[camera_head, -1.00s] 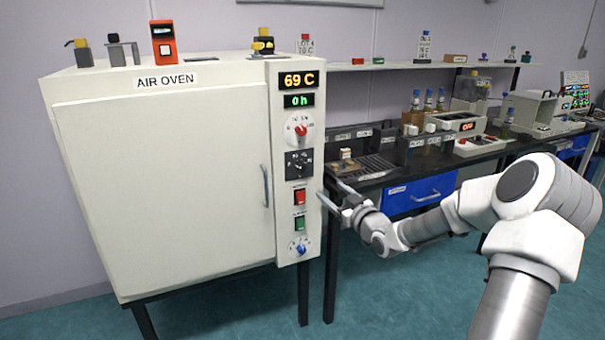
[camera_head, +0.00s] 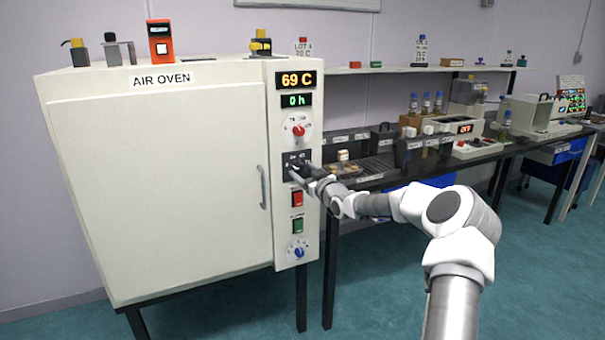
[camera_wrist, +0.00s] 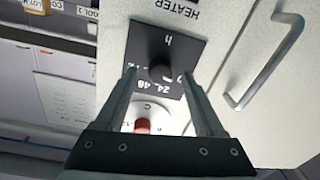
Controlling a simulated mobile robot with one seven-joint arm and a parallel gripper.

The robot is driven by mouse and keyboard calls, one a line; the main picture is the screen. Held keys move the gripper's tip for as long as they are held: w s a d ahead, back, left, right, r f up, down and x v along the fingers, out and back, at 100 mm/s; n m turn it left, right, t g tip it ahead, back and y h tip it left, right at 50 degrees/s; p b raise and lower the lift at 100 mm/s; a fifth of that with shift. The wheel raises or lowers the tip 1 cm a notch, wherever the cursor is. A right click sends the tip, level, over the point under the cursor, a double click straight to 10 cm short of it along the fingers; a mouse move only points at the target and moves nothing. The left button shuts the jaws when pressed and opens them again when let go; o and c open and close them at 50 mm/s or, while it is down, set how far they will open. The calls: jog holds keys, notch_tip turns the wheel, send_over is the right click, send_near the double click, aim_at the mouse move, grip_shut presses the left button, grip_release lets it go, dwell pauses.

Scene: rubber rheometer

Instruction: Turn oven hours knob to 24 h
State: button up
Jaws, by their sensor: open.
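The air oven (camera_head: 160,190) is a large cream cabinet with a control column on its right side. The hours display (camera_head: 297,100) reads 0 h in green. The hours knob (camera_wrist: 160,66) is a black knob on a dark plate, with 24 and 48 among its marks; the wrist view shows it upside down. My gripper (camera_head: 292,170) is at the plate in the head view, partly covering the knob. In the wrist view my gripper (camera_wrist: 158,85) is open, with one finger on each side of the knob. I cannot tell whether the fingers touch it.
A red-pointer dial (camera_head: 299,130) sits above the hours plate, below the 69 C display (camera_head: 297,80). Red (camera_head: 297,199) and green (camera_head: 298,226) switches and a blue knob (camera_head: 299,252) are below. The door handle (camera_head: 262,187) is at left; a black bench (camera_head: 375,180) is at right.

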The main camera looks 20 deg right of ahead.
jog(key=shift+w, duration=0.7)
grip_shut()
